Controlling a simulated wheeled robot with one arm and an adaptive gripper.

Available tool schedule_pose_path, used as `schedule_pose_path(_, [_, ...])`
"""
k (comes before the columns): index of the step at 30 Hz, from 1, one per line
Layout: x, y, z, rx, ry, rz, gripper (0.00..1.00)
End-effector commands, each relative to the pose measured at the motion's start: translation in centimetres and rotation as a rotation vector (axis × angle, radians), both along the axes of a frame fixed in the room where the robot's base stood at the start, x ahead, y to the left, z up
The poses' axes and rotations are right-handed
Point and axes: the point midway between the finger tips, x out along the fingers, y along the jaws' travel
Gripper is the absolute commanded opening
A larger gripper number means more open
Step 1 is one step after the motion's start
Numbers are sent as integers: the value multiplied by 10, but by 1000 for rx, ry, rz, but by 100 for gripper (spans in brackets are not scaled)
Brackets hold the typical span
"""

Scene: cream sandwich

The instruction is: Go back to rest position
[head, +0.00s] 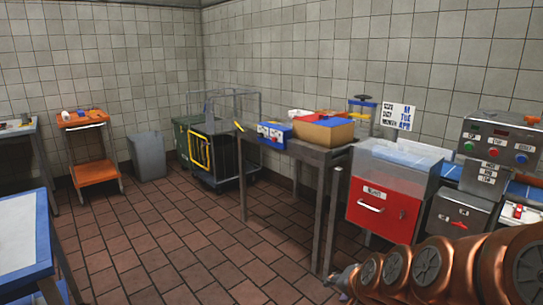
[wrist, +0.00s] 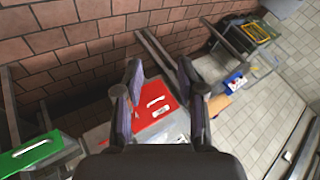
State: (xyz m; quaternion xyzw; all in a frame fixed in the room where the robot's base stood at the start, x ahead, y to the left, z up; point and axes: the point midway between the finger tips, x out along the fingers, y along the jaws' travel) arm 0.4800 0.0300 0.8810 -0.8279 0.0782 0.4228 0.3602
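My gripper (wrist: 159,100) shows in the wrist view with its two fingers spread apart and nothing between them. Past the fingers is a red drawer front (wrist: 153,103) with a white handle, some way off. My copper-coloured arm reaches in at the lower right of the head view.
A metal table (head: 300,151) holds boxes near the middle. The red-fronted unit (head: 385,212) and a control-panel machine (head: 497,145) stand at right. An orange cart (head: 97,172), a grey bin (head: 147,155) and a wire cage trolley (head: 232,120) stand behind. The tiled floor (head: 170,235) is clear.

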Motion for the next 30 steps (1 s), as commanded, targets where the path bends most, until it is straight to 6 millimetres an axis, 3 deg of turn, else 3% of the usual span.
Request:
schedule_pose_path(1, [-16, 4, 17, -32, 36, 53, 39])
schedule_pose_path(8, [-102, 11, 41, -169, 256, 302, 39])
schedule_pose_path(18, [-236, -15, 93, -327, 600, 591, 39])
schedule_pose_path(24, [-281, -27, 112, -361, 723, 668, 39])
schedule_pose_path(30, [-290, -30, 113, -367, 748, 684, 39])
